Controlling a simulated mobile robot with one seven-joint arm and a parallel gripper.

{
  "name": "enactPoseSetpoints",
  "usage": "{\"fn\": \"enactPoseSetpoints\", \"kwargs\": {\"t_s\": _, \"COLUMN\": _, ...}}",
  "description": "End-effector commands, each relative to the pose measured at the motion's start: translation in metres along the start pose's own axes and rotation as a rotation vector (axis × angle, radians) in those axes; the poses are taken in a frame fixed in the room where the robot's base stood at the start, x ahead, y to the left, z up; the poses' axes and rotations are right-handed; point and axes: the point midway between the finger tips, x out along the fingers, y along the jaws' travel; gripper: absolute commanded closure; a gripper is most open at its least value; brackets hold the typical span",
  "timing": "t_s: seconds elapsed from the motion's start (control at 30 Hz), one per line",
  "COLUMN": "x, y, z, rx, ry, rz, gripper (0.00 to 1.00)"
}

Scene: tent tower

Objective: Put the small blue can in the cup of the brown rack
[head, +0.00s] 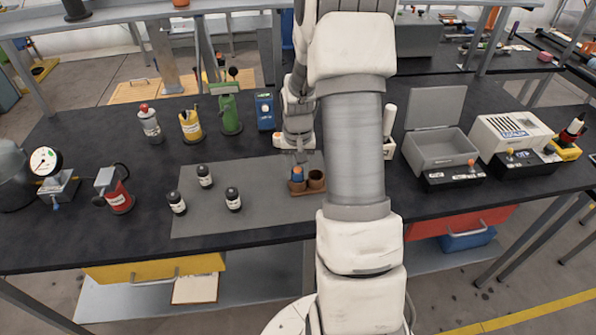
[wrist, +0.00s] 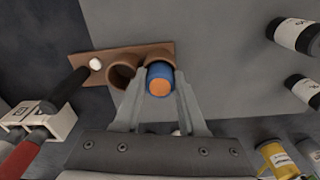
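The small blue can (wrist: 157,73) with an orange end is between the two fingers of my gripper (wrist: 161,82), which look closed against its sides. It is at the right cup of the brown rack (wrist: 83,63) in the wrist view, its far end reaching into the cup mouth; how deep it sits is hidden. The other cup is empty. In the head view the blue can (head: 298,178) stands upright at the left cup of the brown rack (head: 308,191), below my gripper. My fingertips are hard to make out there.
Several black bottles (head: 233,199) stand on the grey mat (head: 262,222), left of the rack. Yellow, green and blue items line the back, including a green can (head: 230,115). A grey open box (head: 440,151) is to the right. The mat's front is clear.

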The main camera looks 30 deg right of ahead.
Motion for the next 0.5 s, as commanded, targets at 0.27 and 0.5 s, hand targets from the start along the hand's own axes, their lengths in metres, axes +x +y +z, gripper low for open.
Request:
{"fn": "enactPoseSetpoints", "kwargs": {"t_s": 0.27, "x": 0.017, "y": 0.005, "z": 0.014, "rx": -0.003, "ry": -0.040, "rz": 0.006, "gripper": 0.30}}
{"fn": "enactPoseSetpoints", "kwargs": {"t_s": 0.5, "x": -0.040, "y": 0.004, "z": 0.011, "rx": -0.001, "ry": -0.036, "rz": 0.005, "gripper": 0.30}}
